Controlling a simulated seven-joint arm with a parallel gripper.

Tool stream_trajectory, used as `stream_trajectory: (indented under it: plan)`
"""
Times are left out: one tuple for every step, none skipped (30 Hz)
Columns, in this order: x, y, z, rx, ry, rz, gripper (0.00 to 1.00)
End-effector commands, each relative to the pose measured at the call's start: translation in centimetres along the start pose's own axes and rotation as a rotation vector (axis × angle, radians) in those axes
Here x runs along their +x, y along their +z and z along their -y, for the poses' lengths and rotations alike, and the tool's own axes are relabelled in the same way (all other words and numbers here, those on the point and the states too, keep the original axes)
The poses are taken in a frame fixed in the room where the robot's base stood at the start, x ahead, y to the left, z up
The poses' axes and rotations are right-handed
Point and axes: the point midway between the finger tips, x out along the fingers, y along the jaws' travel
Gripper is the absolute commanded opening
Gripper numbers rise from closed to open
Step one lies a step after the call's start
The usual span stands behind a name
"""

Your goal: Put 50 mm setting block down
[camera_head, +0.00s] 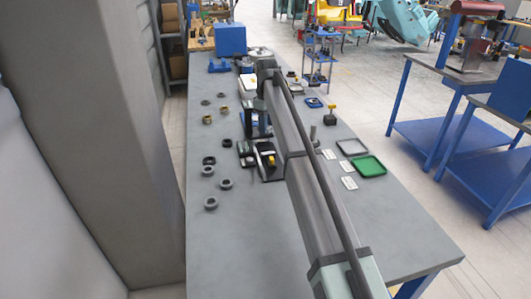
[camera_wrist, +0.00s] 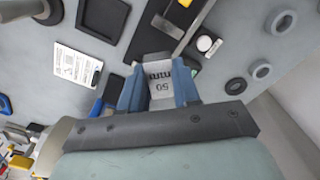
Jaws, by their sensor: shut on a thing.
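The 50 mm setting block (camera_wrist: 160,72) is a pale grey block with "50 mm" on its face, seen upside down in the wrist view. My gripper (camera_wrist: 158,86) is shut on it, one blue finger on each side. In the head view my gripper (camera_head: 257,122) hangs over the middle of the bench, partly hidden by my own arm. The block cannot be made out there. Whether it touches anything below cannot be told.
A black tray (camera_head: 271,176) with a yellow-marked tool lies just in front of my gripper. Several rings (camera_head: 211,203) stand along the left of the grey bench (camera_head: 240,255). A green tray (camera_head: 368,166) and white cards (camera_head: 349,183) lie at right. The near bench is clear.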

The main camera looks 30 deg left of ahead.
Motion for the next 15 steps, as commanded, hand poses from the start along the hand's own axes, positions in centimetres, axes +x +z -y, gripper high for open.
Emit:
stream_trajectory:
  plan:
    - [-0.11, -0.34, -0.31, 0.068, 0.0, 0.0, 0.0]
    - [-0.13, -0.44, -0.4, 0.112, 0.0, 0.0, 0.0]
    - [-0.12, -0.48, -0.43, 0.169, 0.0, 0.0, 0.0]
    - [-0.12, -0.51, -0.46, 0.213, 0.0, 0.0, 0.0]
    - [-0.11, -0.52, -0.47, 0.254, 0.0, 0.0, 0.0]
    - [-0.1, -0.56, -0.5, 0.309, 0.0, 0.0, 0.0]
    - [-0.1, -0.58, -0.52, 0.348, 0.0, 0.0, 0.0]
    - [-0.1, -0.61, -0.55, 0.386, 0.0, 0.0, 0.0]
    - [-0.1, -0.64, -0.57, 0.434, 0.0, 0.0, 0.0]
    - [-0.1, -0.66, -0.59, 0.467, 0.0, 0.0, 0.0]
    - [-0.1, -0.67, -0.6, 0.498, 0.0, 0.0, 0.0]
    - [-0.1, -0.69, -0.62, 0.536, 0.0, 0.0, 0.0]
    - [-0.1, -0.7, -0.63, 0.562, 0.0, 0.0, 0.0]
    - [-0.1, -0.7, -0.63, 0.585, 0.0, 0.0, 0.0]
    - [-0.1, -0.7, -0.63, 0.613, 0.0, 0.0, 0.0]
